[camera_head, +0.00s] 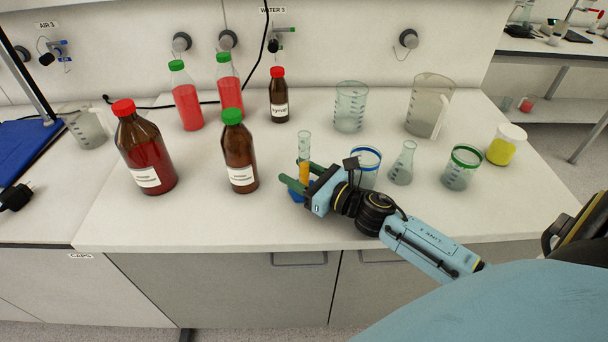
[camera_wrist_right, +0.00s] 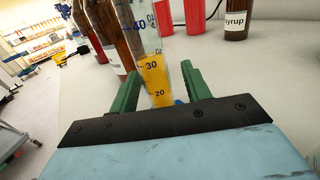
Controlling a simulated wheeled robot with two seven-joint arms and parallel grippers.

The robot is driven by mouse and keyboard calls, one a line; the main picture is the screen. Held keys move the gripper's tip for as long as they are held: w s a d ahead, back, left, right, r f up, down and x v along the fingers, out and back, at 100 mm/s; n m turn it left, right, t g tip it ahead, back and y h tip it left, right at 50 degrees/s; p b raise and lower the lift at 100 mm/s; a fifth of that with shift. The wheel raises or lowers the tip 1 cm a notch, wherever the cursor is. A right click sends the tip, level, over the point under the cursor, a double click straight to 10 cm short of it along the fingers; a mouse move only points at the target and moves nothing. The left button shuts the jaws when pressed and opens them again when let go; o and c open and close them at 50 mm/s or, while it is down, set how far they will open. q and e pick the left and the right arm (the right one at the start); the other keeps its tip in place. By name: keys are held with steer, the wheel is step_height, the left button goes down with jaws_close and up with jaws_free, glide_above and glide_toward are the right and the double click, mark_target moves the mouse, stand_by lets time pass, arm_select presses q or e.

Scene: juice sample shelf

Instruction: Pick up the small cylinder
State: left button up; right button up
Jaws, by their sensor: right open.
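The small graduated cylinder (camera_head: 304,147) stands upright near the front middle of the bench, with orange liquid in it and a blue foot. My right gripper (camera_head: 292,183) reaches it from the right and is open, with its green fingers at the cylinder's two sides. In the right wrist view the cylinder (camera_wrist_right: 153,72) rises between the two green fingers (camera_wrist_right: 163,92), and its markings show. I cannot tell whether a finger touches it. Its foot is mostly hidden there. My left gripper is not in view.
A brown bottle with a green cap (camera_head: 239,158) stands left of the cylinder, and a larger red-capped bottle (camera_head: 143,150) further left. A blue-rimmed beaker (camera_head: 365,165), a flask (camera_head: 402,165) and a green-rimmed beaker (camera_head: 460,169) stand to the right. The front bench strip is clear.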

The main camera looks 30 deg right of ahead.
steer(key=shift+w, duration=0.2)
jaws_close()
steer(key=shift+r, duration=0.1)
step_height(320, 180, up, 10)
steer(key=p, duration=0.3)
stand_by(0.5)
